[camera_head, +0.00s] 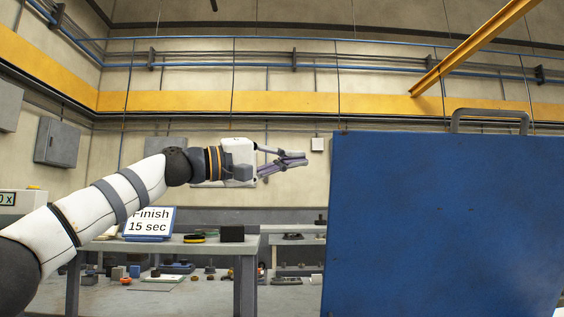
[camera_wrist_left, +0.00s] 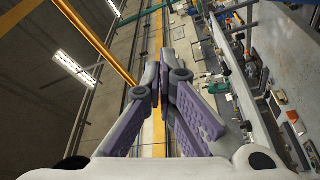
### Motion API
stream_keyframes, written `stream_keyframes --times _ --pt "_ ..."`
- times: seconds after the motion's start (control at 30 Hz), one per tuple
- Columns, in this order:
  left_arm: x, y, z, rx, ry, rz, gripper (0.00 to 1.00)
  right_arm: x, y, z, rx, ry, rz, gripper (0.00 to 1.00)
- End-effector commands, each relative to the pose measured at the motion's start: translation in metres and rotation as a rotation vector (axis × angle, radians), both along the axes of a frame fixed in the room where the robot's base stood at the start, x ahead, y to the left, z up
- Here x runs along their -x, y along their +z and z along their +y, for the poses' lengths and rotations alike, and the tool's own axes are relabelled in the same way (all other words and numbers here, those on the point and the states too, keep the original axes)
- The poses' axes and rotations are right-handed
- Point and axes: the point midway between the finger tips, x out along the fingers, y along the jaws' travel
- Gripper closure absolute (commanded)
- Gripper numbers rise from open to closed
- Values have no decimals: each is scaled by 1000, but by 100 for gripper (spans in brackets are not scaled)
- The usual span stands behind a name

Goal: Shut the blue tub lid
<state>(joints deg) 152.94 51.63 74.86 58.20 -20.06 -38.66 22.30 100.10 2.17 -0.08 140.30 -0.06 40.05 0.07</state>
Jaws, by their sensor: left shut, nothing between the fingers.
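The blue lid (camera_head: 440,225) stands raised as a large flat panel at the right of the head view, with a grey handle (camera_head: 490,114) on its top edge. The tub below it is out of view. My left gripper (camera_head: 304,159) is left of the lid's upper left edge, apart from it in the picture. Its fingers are shut and empty; they also show in the left wrist view (camera_wrist_left: 162,88). The lid cannot be made out in the left wrist view. My right gripper is not in view.
A grey workbench (camera_head: 190,246) stands behind my left arm, with a "Finish 15 sec" sign (camera_head: 150,221) and a dark box (camera_head: 231,234) on it. Shelves with small parts are below and behind. The air around the left gripper looks clear.

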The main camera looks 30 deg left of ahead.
Motion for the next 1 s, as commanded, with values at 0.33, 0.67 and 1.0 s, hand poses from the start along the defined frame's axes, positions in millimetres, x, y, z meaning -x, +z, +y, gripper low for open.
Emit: stream_keyframes --times 0.33,0.67,1.0 --pt "-32 5 -34 -2 0 -1 100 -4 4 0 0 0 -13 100" --pt "-8 -6 -49 -1 1 -3 100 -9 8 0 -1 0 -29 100" --pt "-7 -10 -51 -1 1 0 100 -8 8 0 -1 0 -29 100"
